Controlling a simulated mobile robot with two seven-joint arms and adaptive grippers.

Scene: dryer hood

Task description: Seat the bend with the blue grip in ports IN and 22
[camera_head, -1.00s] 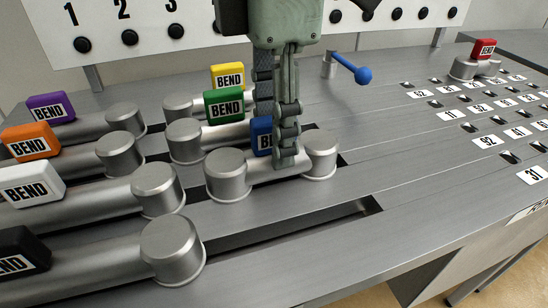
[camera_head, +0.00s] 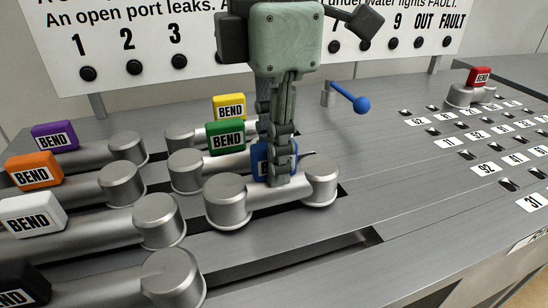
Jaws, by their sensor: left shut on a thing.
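The bend with the blue grip (camera_head: 260,160) lies in the middle of the grey bench, its two round metal ends (camera_head: 228,203) resting at a slot edge. My left gripper (camera_head: 279,172) points down from above and is shut on this bend. Its fingers hide part of the blue grip and its label. The port field (camera_head: 485,150) at the right has rows of small dark openings with white number labels. I cannot make out which are IN and 22. My right gripper is not in view.
Bends with yellow (camera_head: 229,106), green (camera_head: 226,134), purple (camera_head: 54,137), orange (camera_head: 33,169), white (camera_head: 32,215) and black (camera_head: 22,286) grips lie at the left. A red-gripped bend (camera_head: 479,77) stands at the far right. A blue-knobbed lever (camera_head: 350,98) stands behind. The bench between bend and ports is clear.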

